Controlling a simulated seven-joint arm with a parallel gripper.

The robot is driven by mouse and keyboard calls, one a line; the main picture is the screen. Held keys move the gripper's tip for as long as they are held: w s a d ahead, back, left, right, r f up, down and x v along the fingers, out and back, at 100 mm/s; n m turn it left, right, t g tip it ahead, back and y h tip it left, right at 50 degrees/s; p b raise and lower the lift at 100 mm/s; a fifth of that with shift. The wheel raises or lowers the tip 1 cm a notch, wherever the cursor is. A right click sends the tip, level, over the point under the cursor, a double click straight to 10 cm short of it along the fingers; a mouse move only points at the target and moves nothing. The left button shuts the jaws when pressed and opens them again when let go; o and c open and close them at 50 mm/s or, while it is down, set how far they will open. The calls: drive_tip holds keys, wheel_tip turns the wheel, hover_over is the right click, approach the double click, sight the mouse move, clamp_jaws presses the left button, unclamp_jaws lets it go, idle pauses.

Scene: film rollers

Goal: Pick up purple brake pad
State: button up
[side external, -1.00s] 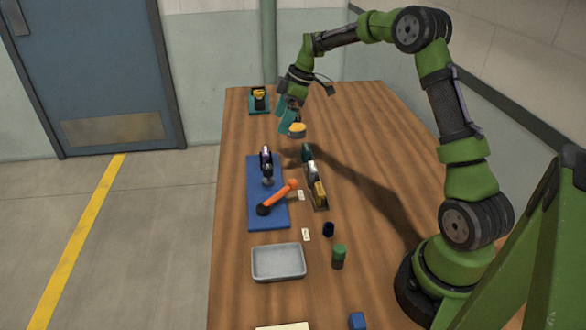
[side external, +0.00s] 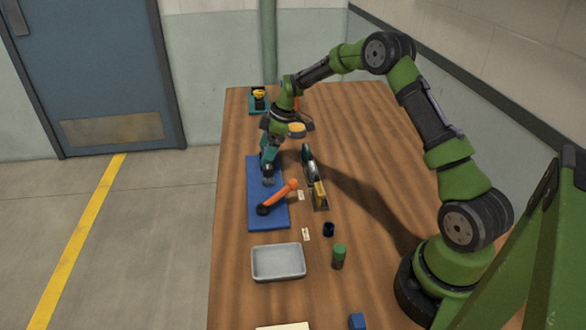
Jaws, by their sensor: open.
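My gripper (side external: 269,154) has its teal fingers low over the far end of the blue mat (side external: 278,221). It is open. The purple piece seen there earlier is now hidden behind the fingers, so I cannot tell whether they are around it or touching it. A small grey fixture (side external: 268,181) stands on the mat just in front of the fingers.
An orange-handled tool (side external: 280,196) lies on the mat. To its right is a narrow rack (side external: 316,180) with teal, grey and yellow pieces. A yellow-topped round item (side external: 297,129) is behind. A grey tray (side external: 278,263) and green cylinder (side external: 339,257) stand nearer.

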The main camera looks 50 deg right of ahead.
drive_tip(key=c, duration=1.2)
drive_tip(key=shift+r, duration=0.1)
